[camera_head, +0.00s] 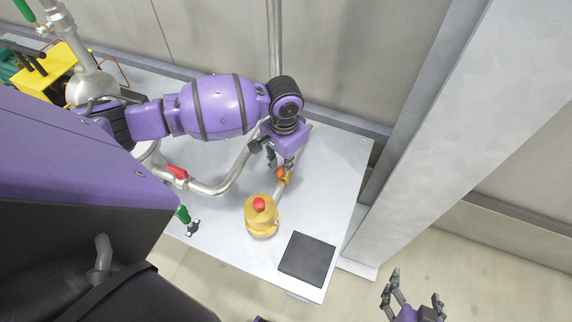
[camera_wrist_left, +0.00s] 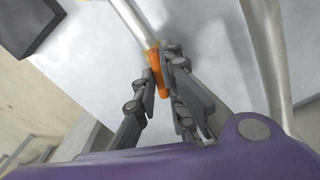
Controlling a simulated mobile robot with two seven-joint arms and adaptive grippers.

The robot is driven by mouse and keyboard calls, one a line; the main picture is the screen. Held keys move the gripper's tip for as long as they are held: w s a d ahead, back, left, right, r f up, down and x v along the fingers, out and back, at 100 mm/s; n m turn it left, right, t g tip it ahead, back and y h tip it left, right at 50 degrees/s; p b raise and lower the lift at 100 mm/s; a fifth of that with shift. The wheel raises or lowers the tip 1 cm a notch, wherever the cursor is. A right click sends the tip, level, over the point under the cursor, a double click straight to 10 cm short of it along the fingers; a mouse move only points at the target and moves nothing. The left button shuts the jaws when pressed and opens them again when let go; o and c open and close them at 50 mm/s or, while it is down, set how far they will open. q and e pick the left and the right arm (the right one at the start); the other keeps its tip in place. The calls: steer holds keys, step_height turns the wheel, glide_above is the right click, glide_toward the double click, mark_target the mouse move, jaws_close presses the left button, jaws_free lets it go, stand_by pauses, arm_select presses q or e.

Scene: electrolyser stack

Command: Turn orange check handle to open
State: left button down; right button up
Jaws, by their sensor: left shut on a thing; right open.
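The orange check handle (camera_head: 282,176) sits on a metal pipe near the right side of the white table, just behind the yellow part with a red top. My left gripper (camera_head: 278,166) reaches down to it from above. In the left wrist view the orange handle (camera_wrist_left: 157,72) lies between the fingers of my left gripper (camera_wrist_left: 158,84), which is shut on it. The fingers hide part of the handle. My right gripper (camera_head: 412,300) is open and empty at the bottom right, over the floor and apart from the table.
A yellow device with a red button (camera_head: 261,215) stands in front of the handle. A dark square plate (camera_head: 307,259) lies at the table's front right. A red handle (camera_head: 177,172) and a green handle (camera_head: 183,214) are to the left. A grey column (camera_head: 440,120) rises at right.

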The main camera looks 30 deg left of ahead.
arm_select(q)
steer(key=shift+w+r+n+p, duration=0.1)
steer(key=shift+r+n+p, duration=0.1)
steer(key=shift+n+p, duration=0.35)
steer(key=shift+n, duration=0.65)
steer(key=shift+f+n, duration=0.15)
steer(key=shift+n, duration=0.85)
steer(key=c, duration=1.7)
jaws_free()
arm_select(e)
steer(key=w+r, duration=0.2)
steer(key=r, duration=0.1)
steer(key=shift+t, duration=0.4)
arm_select(q)
steer(key=shift+r, duration=3.5)
